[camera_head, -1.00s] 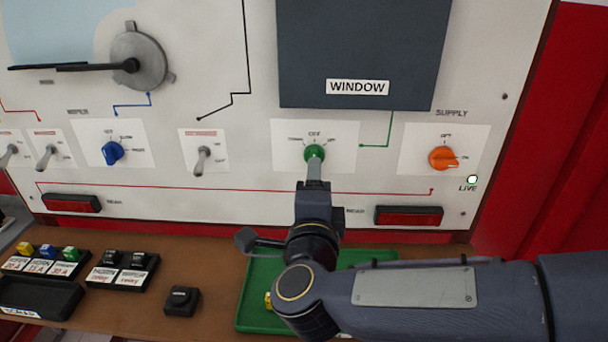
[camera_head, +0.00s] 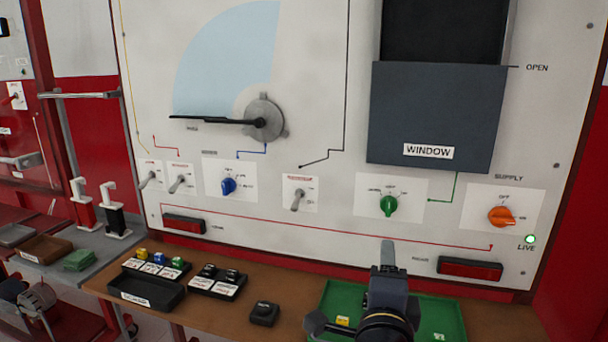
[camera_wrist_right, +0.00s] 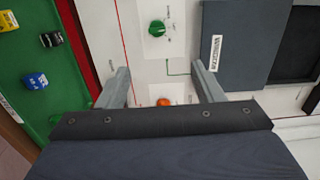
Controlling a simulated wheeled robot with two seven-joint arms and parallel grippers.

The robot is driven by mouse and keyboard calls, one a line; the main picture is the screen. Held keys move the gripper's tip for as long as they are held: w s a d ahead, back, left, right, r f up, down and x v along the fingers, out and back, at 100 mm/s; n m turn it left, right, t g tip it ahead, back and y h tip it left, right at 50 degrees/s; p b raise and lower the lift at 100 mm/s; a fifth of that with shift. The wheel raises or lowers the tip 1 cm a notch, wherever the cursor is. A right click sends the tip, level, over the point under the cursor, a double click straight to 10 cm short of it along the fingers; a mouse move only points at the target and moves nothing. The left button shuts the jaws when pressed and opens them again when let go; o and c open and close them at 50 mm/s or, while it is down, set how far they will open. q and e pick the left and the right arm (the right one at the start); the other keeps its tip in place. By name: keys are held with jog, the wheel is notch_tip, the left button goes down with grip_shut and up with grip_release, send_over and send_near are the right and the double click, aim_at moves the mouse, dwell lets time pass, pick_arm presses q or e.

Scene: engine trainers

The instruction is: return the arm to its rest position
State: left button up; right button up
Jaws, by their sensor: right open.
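My right gripper (camera_head: 388,252) is raised over the green tray, in front of the panel's lower edge, with nothing in it. In the right wrist view its two fingers (camera_wrist_right: 162,82) stand wide apart. The green knob (camera_head: 389,205) on the white panel is above and apart from the fingertips; it also shows in the wrist view (camera_wrist_right: 157,28). The orange supply knob (camera_head: 501,216) is to the right of it. My left gripper is in neither current view.
The green tray (camera_head: 448,312) lies under my right gripper with small blocks in it. A black block (camera_head: 264,313) and black holders (camera_head: 150,291) sit on the brown ledge to the left. The dark window plate (camera_head: 435,115) stands below a black opening. A green live lamp (camera_head: 530,239) is lit.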

jog(key=s+d+f+n+g+y, duration=0.4)
jog(key=s+f+n+g, duration=0.2)
jog(key=s+f+n, duration=0.3)
jog(key=s+d+f+n+g+y, duration=0.4)
jog(key=s+f+n+g, duration=0.1)
jog(key=s+f+n, duration=0.45)
pick_arm(q)
notch_tip(320, 180, up, 20)
jog(key=p, duration=1.9)
jog(key=shift+w+f+p, duration=0.2)
jog(key=shift+f+p, duration=0.05)
jog(key=shift+p, duration=0.05)
pick_arm(e)
notch_tip(320, 180, up, 19)
jog(key=s+g, duration=0.1)
jog(key=shift+s, duration=0.25)
jog(key=shift+n, duration=0.25)
